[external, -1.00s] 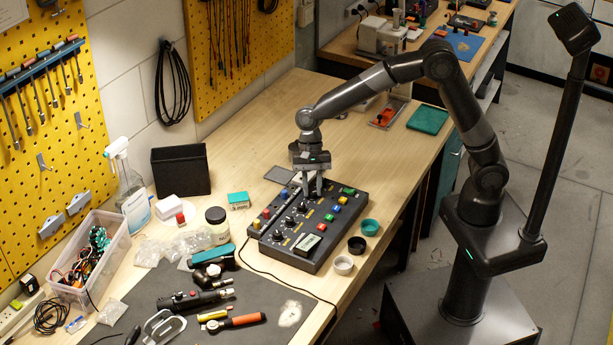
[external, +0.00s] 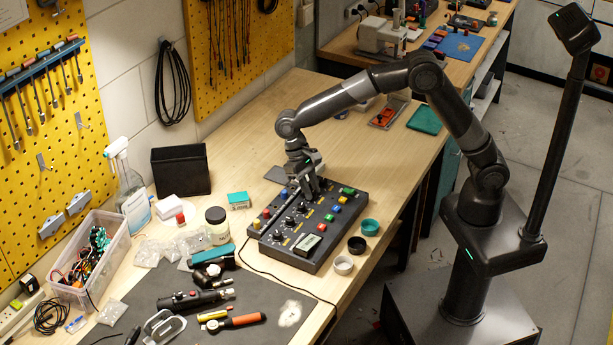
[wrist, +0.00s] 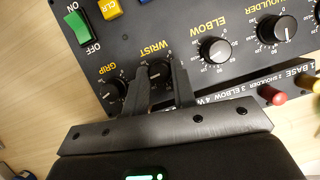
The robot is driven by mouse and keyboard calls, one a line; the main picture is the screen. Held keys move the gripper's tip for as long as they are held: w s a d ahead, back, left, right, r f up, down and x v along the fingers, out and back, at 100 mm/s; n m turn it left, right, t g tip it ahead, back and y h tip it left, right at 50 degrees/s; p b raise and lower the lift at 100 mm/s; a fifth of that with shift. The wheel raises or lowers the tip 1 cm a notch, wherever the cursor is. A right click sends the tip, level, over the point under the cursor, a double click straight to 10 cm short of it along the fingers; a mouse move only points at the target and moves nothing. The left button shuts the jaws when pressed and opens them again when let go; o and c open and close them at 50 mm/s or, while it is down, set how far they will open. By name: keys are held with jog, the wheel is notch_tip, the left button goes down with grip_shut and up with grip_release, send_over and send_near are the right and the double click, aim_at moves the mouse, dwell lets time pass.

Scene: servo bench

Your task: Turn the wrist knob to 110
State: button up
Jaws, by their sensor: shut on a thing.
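The black control panel (external: 332,240) lies on the wooden bench, with labelled knobs, buttons and a small display. In the wrist view the wrist knob (wrist: 157,73), under the yellow WRIST label, sits between the fingers of my gripper (wrist: 160,78). The jaws are shut on this knob from both sides. Its pointer and part of its dial are hidden, so I cannot read its setting. In the external view my gripper (external: 309,188) is tilted over the far side of the panel.
The grip knob (wrist: 112,90) is close beside one finger; the elbow knob (wrist: 214,50) and shoulder knob (wrist: 275,28) are on the other side. Teal (external: 370,227), black (external: 357,245) and white (external: 343,264) cups stand along the panel's near right edge.

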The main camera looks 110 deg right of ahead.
jog(key=n+h, duration=0.1)
jog(key=n, duration=0.1)
jog(key=n+g, duration=0.1)
jog(key=n, duration=0.2)
jog(key=shift+w+a+n+h, duration=0.15)
jog(key=shift+n+h, duration=0.15)
jog(key=shift+h, duration=0.1)
jog(key=n+h, duration=0.1)
jog(key=n, duration=0.1)
jog(key=n+h, duration=0.1)
jog(key=n, duration=0.2)
jog(key=shift+a+g, duration=0.15)
jog(key=shift+g, duration=0.15)
jog(key=shift+n, duration=0.4)
jog(key=o, duration=1)
jog(key=v, duration=1)
jog(key=shift+w+r, duration=0.2)
jog(key=shift+r, duration=0.15)
